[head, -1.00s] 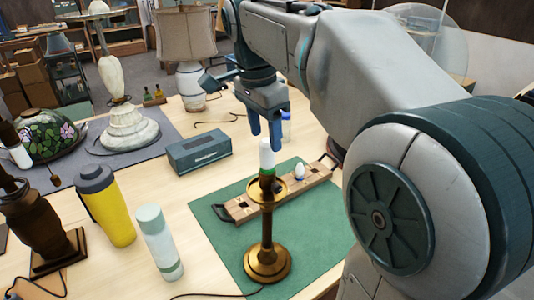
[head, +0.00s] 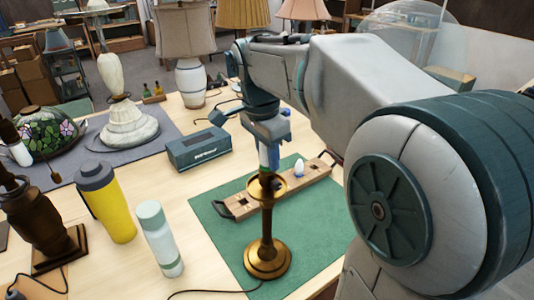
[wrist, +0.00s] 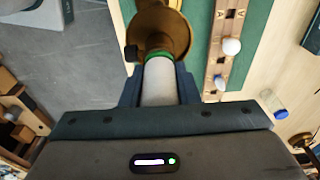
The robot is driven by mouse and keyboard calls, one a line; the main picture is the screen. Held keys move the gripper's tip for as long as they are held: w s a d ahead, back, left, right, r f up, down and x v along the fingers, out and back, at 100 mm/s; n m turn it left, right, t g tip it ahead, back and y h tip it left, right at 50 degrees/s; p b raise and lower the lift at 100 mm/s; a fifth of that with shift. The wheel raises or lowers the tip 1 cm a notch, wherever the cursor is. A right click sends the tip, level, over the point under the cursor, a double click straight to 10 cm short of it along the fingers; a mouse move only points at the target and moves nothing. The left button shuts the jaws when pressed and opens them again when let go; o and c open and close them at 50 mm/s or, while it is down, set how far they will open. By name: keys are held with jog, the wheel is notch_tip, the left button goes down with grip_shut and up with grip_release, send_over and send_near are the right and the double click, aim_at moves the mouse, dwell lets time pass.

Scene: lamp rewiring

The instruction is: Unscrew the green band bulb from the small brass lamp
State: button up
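The small brass lamp (head: 267,225) stands upright on the green mat. It also shows in the wrist view (wrist: 158,25). A white bulb with a green band (wrist: 159,80) sits at its top, the band at the lamp end. In the head view the bulb (head: 264,159) is partly covered by my gripper. My gripper (head: 268,158) is over the lamp top, its fingers pointing down. In the wrist view its two fingers lie on either side of the bulb, very close to it. I cannot tell whether they touch it.
A wooden bulb tray (head: 240,207) with dark handles lies behind the lamp, holding a white bulb (head: 299,169). A yellow tumbler (head: 108,208), a pale bottle (head: 160,240) and a dark box (head: 199,149) stand to the left. The mat's front (head: 310,240) is clear.

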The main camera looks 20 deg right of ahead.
jog(key=shift+o, duration=1.2)
jog(key=shift+c, duration=1)
jog(key=n, duration=0.3)
jog(key=shift+n, duration=0.4)
jog(key=n, duration=0.4)
jog(key=shift+t+y, duration=0.3)
jog(key=shift+t, duration=0.1)
jog(key=n, duration=0.4)
jog(key=shift+r+n+y, duration=0.1)
jog(key=shift+n+y, duration=0.2)
jog(key=shift+n, duration=0.1)
jog(key=shift+w+a+n, duration=0.1)
jog(key=shift+n, duration=1.6)
